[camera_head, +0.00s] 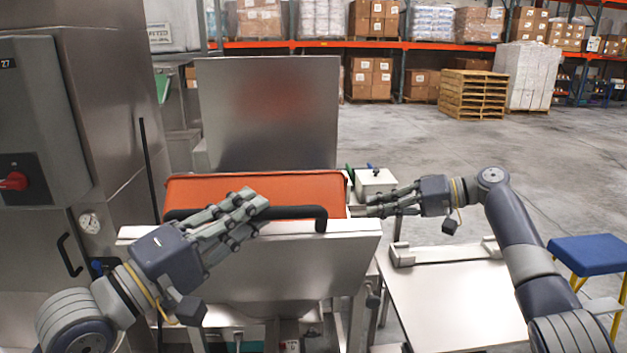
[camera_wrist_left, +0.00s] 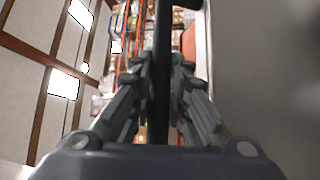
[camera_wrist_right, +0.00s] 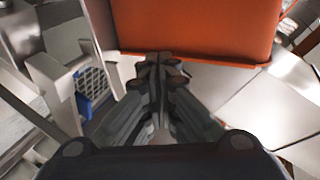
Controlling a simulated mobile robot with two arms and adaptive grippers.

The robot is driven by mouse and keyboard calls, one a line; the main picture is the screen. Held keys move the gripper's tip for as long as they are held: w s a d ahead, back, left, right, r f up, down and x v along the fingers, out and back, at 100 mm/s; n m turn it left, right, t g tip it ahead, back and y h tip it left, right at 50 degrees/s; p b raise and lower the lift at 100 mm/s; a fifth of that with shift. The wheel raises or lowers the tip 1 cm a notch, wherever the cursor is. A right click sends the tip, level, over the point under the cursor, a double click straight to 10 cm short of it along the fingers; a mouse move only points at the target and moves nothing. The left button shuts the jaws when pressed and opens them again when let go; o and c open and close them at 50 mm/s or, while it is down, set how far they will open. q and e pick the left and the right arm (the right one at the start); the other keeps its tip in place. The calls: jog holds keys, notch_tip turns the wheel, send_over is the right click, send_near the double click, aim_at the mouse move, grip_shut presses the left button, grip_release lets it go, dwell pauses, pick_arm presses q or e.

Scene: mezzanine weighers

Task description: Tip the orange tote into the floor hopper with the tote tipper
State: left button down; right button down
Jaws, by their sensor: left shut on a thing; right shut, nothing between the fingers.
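The orange tote (camera_head: 330,190) sits upright in the steel tote tipper (camera_head: 310,255), behind its front panel. The tote also fills the top of the right wrist view (camera_wrist_right: 200,25); its inside is hidden. My left gripper (camera_head: 255,203) is shut on the black handle bar (camera_head: 308,212) along the panel's top; the bar runs between the fingers in the left wrist view (camera_wrist_left: 162,70). My right gripper (camera_head: 360,210) is shut and empty beside the tote's right end, with its fingertips close to the tote in the right wrist view (camera_wrist_right: 160,60). I cannot clearly make out the floor hopper.
An upright steel plate (camera_head: 270,110) stands behind the tote. A pale box (camera_head: 375,182) with green and blue knobs is at its right. A steel table (camera_head: 455,300) and blue stool (camera_head: 588,254) stand at right. A steel cabinet (camera_head: 110,90) closes the left. Floor behind is open.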

jog(key=s+a+r+n+g+y, duration=0.1)
jog(key=s+a+r+n+g, duration=0.2)
jog(key=s+r+n, duration=0.55)
jog(key=s+a+r+n+g+y, duration=0.1)
jog(key=s+a+r+n+g, duration=0.3)
jog(key=r, duration=0.7)
jog(key=m, duration=0.1)
send_over(314, 226)
jog(key=f, duration=0.4)
jog(key=shift+w+f, duration=0.1)
jog(key=shift+w, duration=0.2)
jog(key=shift+s+f, duration=0.35)
jog(key=shift+f, duration=0.1)
